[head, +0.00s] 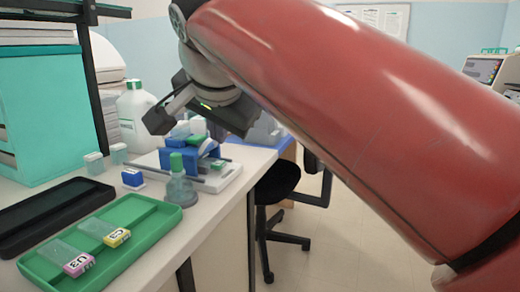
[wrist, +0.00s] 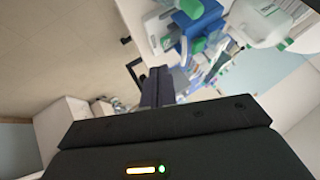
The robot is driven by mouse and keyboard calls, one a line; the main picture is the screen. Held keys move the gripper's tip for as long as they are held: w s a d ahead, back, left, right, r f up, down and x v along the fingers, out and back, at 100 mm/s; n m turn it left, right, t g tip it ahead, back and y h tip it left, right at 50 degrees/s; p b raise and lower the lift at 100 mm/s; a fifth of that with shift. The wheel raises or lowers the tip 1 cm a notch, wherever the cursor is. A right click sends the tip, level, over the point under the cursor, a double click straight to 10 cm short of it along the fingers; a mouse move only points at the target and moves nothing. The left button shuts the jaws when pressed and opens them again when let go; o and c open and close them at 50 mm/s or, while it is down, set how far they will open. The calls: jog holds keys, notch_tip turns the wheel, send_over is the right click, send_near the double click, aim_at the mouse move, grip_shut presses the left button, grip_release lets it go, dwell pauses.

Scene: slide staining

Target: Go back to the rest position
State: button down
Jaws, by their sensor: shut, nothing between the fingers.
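My gripper (head: 172,108) hangs in the air in the upper middle of the head view, above the back part of the bench. It holds nothing and appears shut, though its fingertips are partly dark and hard to make out. In the wrist view my gripper's dark body (wrist: 165,135) fills the bottom of the picture. My red arm crosses the right half of the head view and hides part of the room.
A green tray (head: 150,232) holds slides labelled U3 (head: 78,264) and C3 (head: 117,237). A black tray (head: 30,222), a green-capped flask (head: 180,190), a blue staining device (head: 192,155) and a white bottle (head: 135,105) stand on the bench. A black chair (head: 277,180) stands beyond the bench edge.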

jog(key=s+d+f+n+g+h, duration=0.1)
jog(key=s+d+f+n, duration=0.25)
jog(key=d+f, duration=1.05)
jog(key=s+d+f+n+g, duration=0.1)
jog(key=s+d+f, duration=0.3)
jog(key=f, duration=0.4)
jog(key=s+d+f, duration=0.3)
jog(key=s+f, duration=0.3)
jog(key=f, duration=0.3)
jog(key=shift+s+d+n+g+h, duration=0.25)
jog(key=shift+d+n+g+h, duration=0.05)
jog(key=shift+d+n+g, duration=0.1)
